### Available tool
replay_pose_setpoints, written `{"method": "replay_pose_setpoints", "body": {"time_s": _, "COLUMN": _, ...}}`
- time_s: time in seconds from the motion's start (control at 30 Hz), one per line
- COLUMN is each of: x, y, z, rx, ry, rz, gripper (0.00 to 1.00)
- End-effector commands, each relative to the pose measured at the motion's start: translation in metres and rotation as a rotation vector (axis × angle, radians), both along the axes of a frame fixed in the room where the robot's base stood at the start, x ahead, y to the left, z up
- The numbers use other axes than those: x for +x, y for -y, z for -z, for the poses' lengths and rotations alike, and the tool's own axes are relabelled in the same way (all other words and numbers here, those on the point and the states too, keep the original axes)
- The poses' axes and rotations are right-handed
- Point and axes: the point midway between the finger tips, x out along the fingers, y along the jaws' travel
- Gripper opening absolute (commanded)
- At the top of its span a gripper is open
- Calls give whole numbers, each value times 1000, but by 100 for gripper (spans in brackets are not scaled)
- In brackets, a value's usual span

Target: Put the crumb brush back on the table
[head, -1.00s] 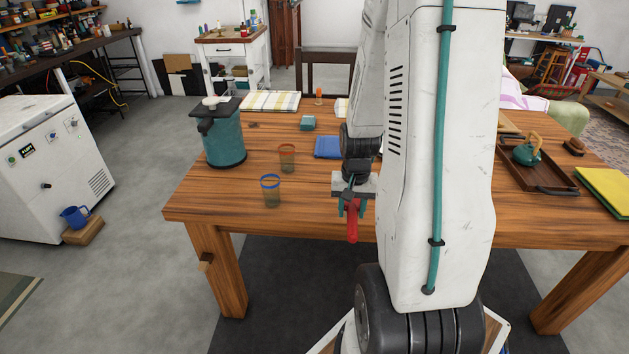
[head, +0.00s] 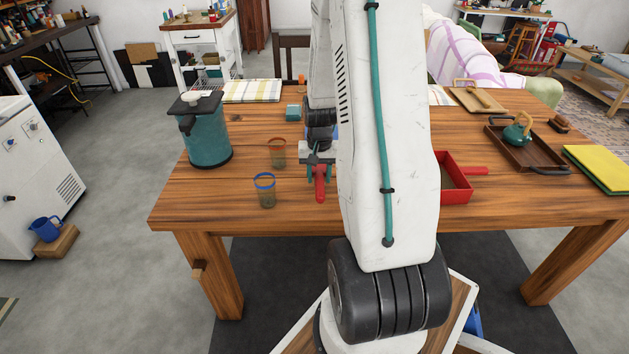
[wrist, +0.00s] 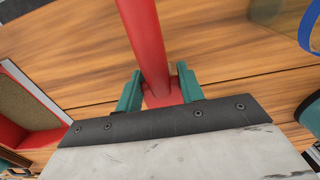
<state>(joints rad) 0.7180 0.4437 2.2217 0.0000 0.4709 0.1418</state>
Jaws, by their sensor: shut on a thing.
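My gripper (head: 319,163) is shut on the red crumb brush (head: 320,184), whose red handle points toward the front edge of the wooden table (head: 230,200). In the wrist view the teal fingers (wrist: 160,90) close on the red brush (wrist: 145,40) from both sides, with table planks behind it. The brush is over the table near its front edge; I cannot tell whether it touches the top. Its bristles are not visible.
Two glasses, one orange-rimmed (head: 277,152) and one blue-rimmed (head: 265,190), stand left of my gripper. A teal jug (head: 208,135) is farther left. A dark tray (head: 530,158) holds a teapot (head: 518,132).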

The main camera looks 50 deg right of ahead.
Motion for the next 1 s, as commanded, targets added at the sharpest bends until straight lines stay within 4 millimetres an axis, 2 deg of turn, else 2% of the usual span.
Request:
{"method": "replay_pose_setpoints", "body": {"time_s": 0.03, "x": -3, "y": -1, "z": 12, "rx": 6, "ry": -7, "rz": 3, "gripper": 12}}
{"method": "replay_pose_setpoints", "body": {"time_s": 0.17, "x": -5, "y": 2, "z": 29, "rx": 5, "ry": -5, "rz": 8, "gripper": 12}}
{"method": "replay_pose_setpoints", "body": {"time_s": 0.53, "x": -4, "y": 2, "z": 32, "rx": 2, "ry": -3, "rz": 5, "gripper": 12}}
{"method": "replay_pose_setpoints", "body": {"time_s": 0.57, "x": -3, "y": 2, "z": 32, "rx": 2, "ry": -3, "rz": 5, "gripper": 46}}
{"method": "replay_pose_setpoints", "body": {"time_s": 0.6, "x": -3, "y": 1, "z": 32, "rx": 2, "ry": -3, "rz": 5, "gripper": 57}}
{"method": "replay_pose_setpoints", "body": {"time_s": 0.63, "x": -3, "y": 1, "z": 32, "rx": 2, "ry": -3, "rz": 4, "gripper": 60}}
{"method": "replay_pose_setpoints", "body": {"time_s": 0.87, "x": -3, "y": 1, "z": 32, "rx": 2, "ry": -3, "rz": 4, "gripper": 60}}
{"method": "replay_pose_setpoints", "body": {"time_s": 1.0, "x": -3, "y": 1, "z": 25, "rx": 2, "ry": -3, "rz": 4, "gripper": 60}}
